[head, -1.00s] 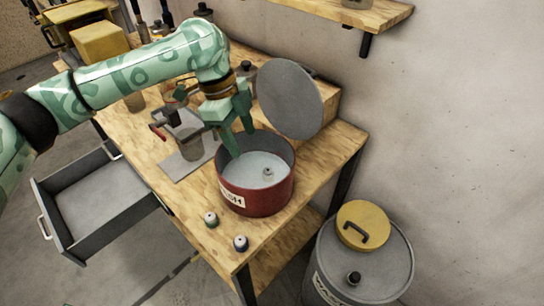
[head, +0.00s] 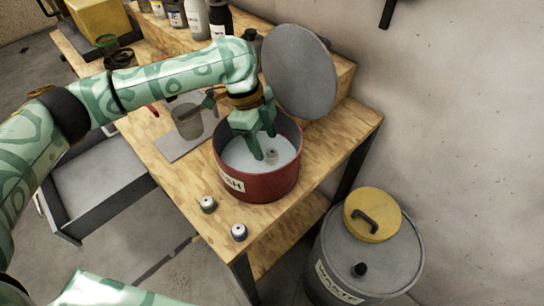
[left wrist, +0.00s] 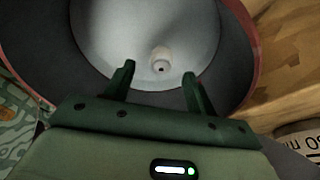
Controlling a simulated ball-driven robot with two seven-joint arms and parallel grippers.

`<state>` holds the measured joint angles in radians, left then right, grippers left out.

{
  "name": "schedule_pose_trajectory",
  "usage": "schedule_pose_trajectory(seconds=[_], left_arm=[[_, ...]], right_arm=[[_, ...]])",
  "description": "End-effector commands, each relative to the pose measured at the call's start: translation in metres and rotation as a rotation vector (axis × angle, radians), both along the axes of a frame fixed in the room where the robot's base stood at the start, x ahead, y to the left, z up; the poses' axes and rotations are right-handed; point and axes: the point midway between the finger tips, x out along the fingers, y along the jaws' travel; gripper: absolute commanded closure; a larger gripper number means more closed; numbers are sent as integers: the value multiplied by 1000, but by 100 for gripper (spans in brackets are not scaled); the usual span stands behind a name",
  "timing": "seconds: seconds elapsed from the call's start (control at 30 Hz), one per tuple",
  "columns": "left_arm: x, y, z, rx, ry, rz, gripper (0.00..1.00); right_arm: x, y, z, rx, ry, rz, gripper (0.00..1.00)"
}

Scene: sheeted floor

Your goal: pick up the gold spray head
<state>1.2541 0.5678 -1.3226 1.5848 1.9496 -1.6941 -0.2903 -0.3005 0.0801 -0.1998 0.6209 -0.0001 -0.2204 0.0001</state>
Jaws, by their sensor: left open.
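A small pale spray head (head: 271,156) stands in the round red wash pot (head: 262,188), on its light grey inside. It also shows in the left wrist view (left wrist: 160,58), cream-white with a dark hole; a gold colour is not clear to me. My left gripper (head: 264,147) is open and empty, reaching down into the pot close to the spray head. In the left wrist view the spray head appears between and just beyond the two fingertips (left wrist: 159,72), with no contact visible. My right gripper is not in view.
The pot's grey lid (head: 300,72) stands tilted behind it. A cup (head: 188,122) is left of the pot. A waste drum (head: 385,262) stands at the right.

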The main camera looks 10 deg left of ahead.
Motion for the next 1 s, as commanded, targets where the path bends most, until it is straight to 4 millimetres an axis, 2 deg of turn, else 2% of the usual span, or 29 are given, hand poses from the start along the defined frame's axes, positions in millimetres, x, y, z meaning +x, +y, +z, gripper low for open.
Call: schedule_pose_trajectory(seconds=[0.03,0.2,0.47,0.63,1.0], left_arm=[[0,-4,-12,-1,5,-1,44],[0,-13,-39,0,6,-1,44],[0,-15,-41,1,3,-1,44],[0,-15,-41,0,2,-1,92],[0,-15,-37,0,1,0,94]], right_arm=[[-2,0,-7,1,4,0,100],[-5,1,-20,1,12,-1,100],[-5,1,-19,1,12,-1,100],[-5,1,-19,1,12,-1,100],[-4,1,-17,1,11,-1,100]])
